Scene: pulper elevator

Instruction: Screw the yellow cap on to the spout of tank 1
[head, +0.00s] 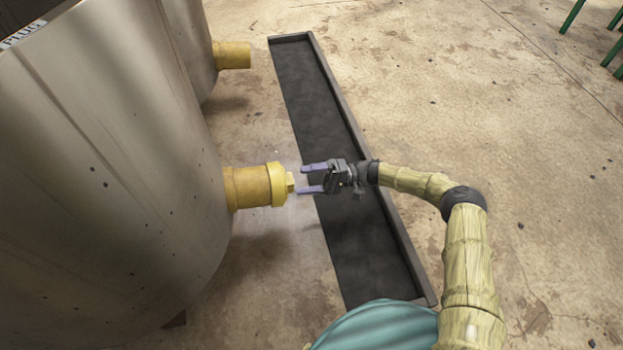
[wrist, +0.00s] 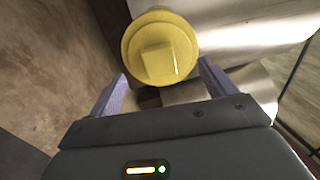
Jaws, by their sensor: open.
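The yellow cap (head: 278,185) sits on the end of the spout (head: 246,188) that juts from the near metal tank (head: 110,170). I cannot tell how tightly it is seated. My gripper (head: 301,181) is open, its two purple fingers pointing at the square knob on the cap's face, with a small gap or just at it. In the wrist view the cap (wrist: 160,47) shows face-on with its square knob, just beyond and between the open fingertips (wrist: 160,80). The spout is mostly hidden behind the cap there.
A second tank (head: 190,40) with a yellow spout (head: 232,55) stands farther back. A long black tray with a raised rim (head: 360,145) lies on the floor under my gripper. Green legs (head: 572,15) stand at the top right. The concrete floor on the right is clear.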

